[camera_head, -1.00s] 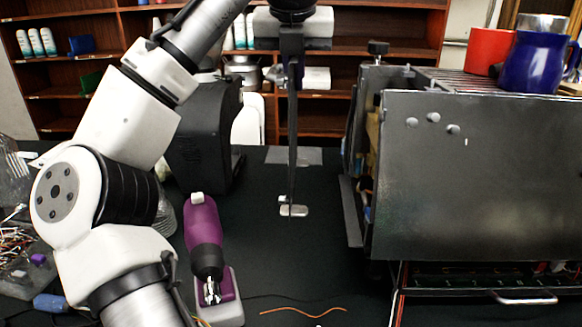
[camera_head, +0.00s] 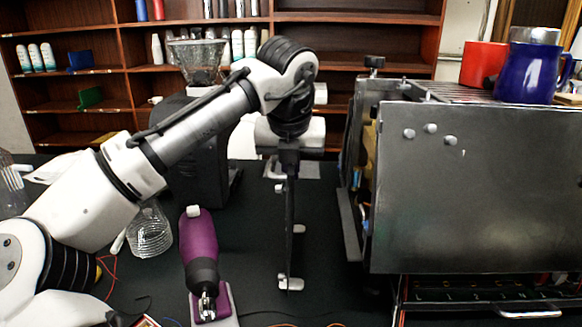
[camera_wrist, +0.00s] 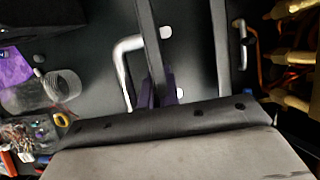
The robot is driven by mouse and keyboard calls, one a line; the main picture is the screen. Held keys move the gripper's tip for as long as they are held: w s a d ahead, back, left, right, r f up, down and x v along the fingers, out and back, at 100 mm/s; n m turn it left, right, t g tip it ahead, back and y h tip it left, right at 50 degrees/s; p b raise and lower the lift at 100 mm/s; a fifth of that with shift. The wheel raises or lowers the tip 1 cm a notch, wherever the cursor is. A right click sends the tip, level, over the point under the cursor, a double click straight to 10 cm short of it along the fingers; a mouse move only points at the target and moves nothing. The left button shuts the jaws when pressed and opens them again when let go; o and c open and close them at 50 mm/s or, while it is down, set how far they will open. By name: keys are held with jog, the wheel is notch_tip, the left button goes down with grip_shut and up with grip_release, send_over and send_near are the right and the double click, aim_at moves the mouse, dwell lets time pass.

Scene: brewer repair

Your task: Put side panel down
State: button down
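The side panel (camera_head: 289,225) is a thin dark plate, seen nearly edge-on and upright in the head view. Small pale fittings show along it. My gripper (camera_head: 288,155) is shut on its upper end. The panel's lower end is near the black table, left of the brewer (camera_head: 450,190); I cannot tell whether it touches. In the wrist view, my gripper (camera_wrist: 160,95) shows at the dark strip of the panel (camera_wrist: 150,40), with a pale bent rod beside it.
A purple power tool (camera_head: 198,240) stands left of the panel, with a clear jar (camera_head: 150,230) beyond it. A dark grinder (camera_head: 190,150) stands behind. Red (camera_head: 483,63) and blue (camera_head: 530,72) mugs sit on the brewer. Table between panel and brewer is mostly clear.

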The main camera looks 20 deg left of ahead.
dwell(0.3)
jog(key=c, duration=1.6)
grip_release()
jog(key=shift+c, duration=0.2)
jog(key=v, duration=1.2)
jog(key=shift+s, duration=0.15)
